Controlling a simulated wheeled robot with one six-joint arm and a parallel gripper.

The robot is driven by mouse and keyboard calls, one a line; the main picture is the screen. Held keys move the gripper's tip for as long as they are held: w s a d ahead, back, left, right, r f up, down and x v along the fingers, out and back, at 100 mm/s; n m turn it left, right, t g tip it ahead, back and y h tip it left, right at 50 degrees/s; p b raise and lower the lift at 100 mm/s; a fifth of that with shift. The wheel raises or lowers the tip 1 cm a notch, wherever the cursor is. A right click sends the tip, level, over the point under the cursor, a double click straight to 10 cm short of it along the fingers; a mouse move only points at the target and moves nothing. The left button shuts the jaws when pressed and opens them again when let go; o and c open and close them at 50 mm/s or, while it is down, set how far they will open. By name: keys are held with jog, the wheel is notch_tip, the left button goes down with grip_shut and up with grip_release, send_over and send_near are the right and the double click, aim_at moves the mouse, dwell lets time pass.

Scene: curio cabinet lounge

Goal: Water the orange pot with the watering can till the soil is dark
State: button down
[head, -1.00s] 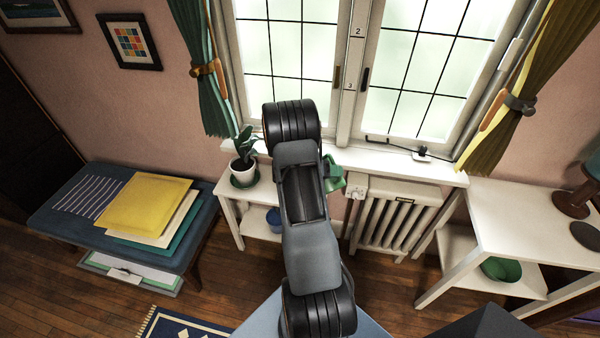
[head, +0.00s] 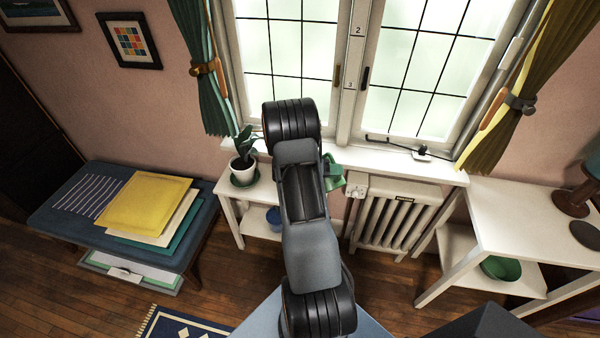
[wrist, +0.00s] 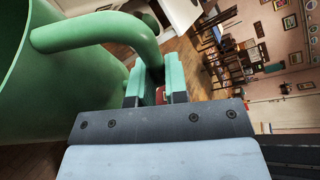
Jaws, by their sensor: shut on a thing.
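The green watering can (wrist: 65,85) fills the left of the wrist view, close to the camera and at a slant. Its curved handle (wrist: 105,32) runs to the fingers of my gripper (wrist: 161,82), which is shut on it. In the head view only a small green part of the can (head: 334,176) shows to the right of my arm; my arm hides the rest and the gripper. I see no orange pot in either view; the part of the windowsill and shelf behind my arm is hidden. No water or soil surface is visible.
A white pot with a leafy plant (head: 243,170) stands on a green saucer on the white shelf unit (head: 228,203), left of my arm. A radiator (head: 399,215) and a white side table (head: 520,225) are at right. A bench with folders (head: 70,226) is at left.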

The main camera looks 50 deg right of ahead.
aim_at(329, 155)
jog(key=shift+r, duration=0.1)
jog(key=shift+w+d+r, duration=0.15)
jog(key=shift+w+r, duration=0.4)
jog(key=shift+w, duration=0.05)
jog(key=shift+w+r+n, duration=0.15)
jog(key=shift+n, duration=0.15)
dwell(0.9)
jog(key=shift+w+d+r, duration=0.2)
jog(key=shift+w+r, duration=0.4)
jog(key=shift+w, duration=0.05)
dwell(1.1)
jog(key=shift+w+d+r+n+g, duration=0.25)
jog(key=shift+w+r+n+g, duration=0.2)
jog(key=shift+w, duration=0.1)
jog(key=shift+w+r, duration=0.1)
dwell(1.0)
